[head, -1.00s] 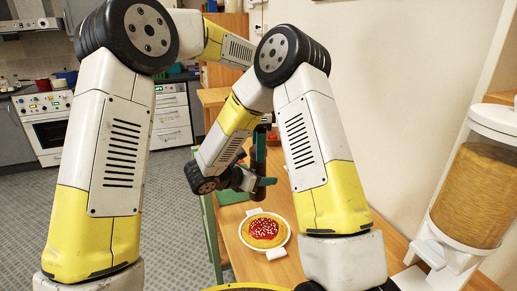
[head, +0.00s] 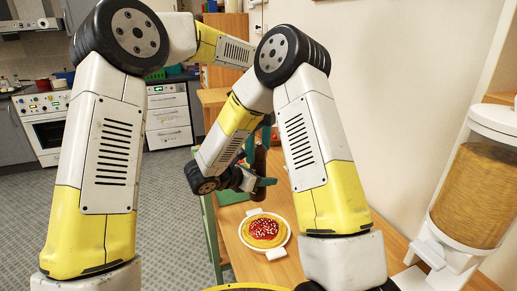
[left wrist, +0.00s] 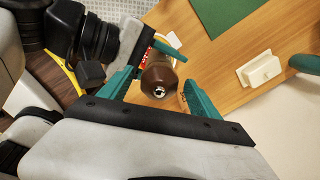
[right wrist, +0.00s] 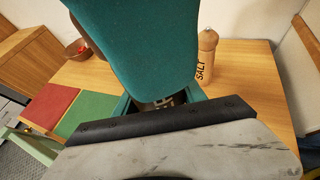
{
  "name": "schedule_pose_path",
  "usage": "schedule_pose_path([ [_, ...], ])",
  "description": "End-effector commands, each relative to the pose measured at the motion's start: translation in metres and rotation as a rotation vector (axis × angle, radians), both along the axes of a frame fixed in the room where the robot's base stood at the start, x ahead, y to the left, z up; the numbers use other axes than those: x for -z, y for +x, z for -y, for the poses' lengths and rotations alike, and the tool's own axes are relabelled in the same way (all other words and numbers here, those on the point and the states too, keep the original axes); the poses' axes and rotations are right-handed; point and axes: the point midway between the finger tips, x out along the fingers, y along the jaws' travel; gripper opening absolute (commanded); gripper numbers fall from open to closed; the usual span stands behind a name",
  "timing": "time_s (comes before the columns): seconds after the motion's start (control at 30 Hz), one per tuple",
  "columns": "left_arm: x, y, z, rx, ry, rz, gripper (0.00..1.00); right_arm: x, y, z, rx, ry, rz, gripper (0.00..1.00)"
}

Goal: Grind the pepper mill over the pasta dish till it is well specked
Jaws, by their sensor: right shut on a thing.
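The pasta dish (head: 265,232) is a white, two-handled dish with yellow pasta, red sauce and pale bits on the table. Dark specks are too small to tell. The dark brown pepper mill (head: 258,162) is held above and behind it. My right gripper (head: 264,182) is shut on the mill's body. My left gripper (head: 266,136) is higher, at the mill's top. In the left wrist view its teal fingers (left wrist: 160,95) stand apart on either side of the mill's brown head (left wrist: 158,76), with gaps showing. In the right wrist view a teal finger hides most of the mill.
A wooden salt mill (right wrist: 207,55) stands on the table beyond my right gripper. A white lidded box (left wrist: 260,70), a green mat (right wrist: 88,115), a red mat (right wrist: 50,104) and a small bowl (right wrist: 78,48) are around. A cereal dispenser (head: 466,195) stands at the right.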

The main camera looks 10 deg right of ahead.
Motion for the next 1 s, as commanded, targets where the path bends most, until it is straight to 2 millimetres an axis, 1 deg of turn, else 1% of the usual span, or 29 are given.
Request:
schedule_pose_path([
  [0.17,-0.001,0.0,0.0,-0.001,0.0,0.0,0.72,-0.001,0.0,0.0,0.0,0.0,0.002,0.0],
  [0.27,-0.009,0.0,0.001,-0.001,-0.001,0.001,0.72,-0.001,0.0,0.0,0.0,0.0,0.001,0.0],
  [0.37,-0.026,0.0,0.001,-0.002,-0.002,0.002,0.72,-0.001,0.0,0.0,0.0,0.0,0.002,0.0],
  [0.6,-0.077,0.0,0.002,0.0,-0.003,0.003,0.72,-0.001,0.0,0.0,0.0,0.0,0.002,0.0],
  [0.7,-0.095,-0.001,0.002,-0.001,-0.001,0.002,0.72,-0.001,0.0,0.0,0.0,0.0,0.002,0.0],
  [0.83,-0.111,-0.001,0.002,0.0,-0.001,0.001,0.72,-0.001,0.0,0.0,0.0,0.0,0.002,0.0],
  [1.0,-0.119,-0.002,0.002,0.001,0.0,0.0,0.72,-0.001,0.0,0.0,0.0,0.0,0.002,0.0],
])
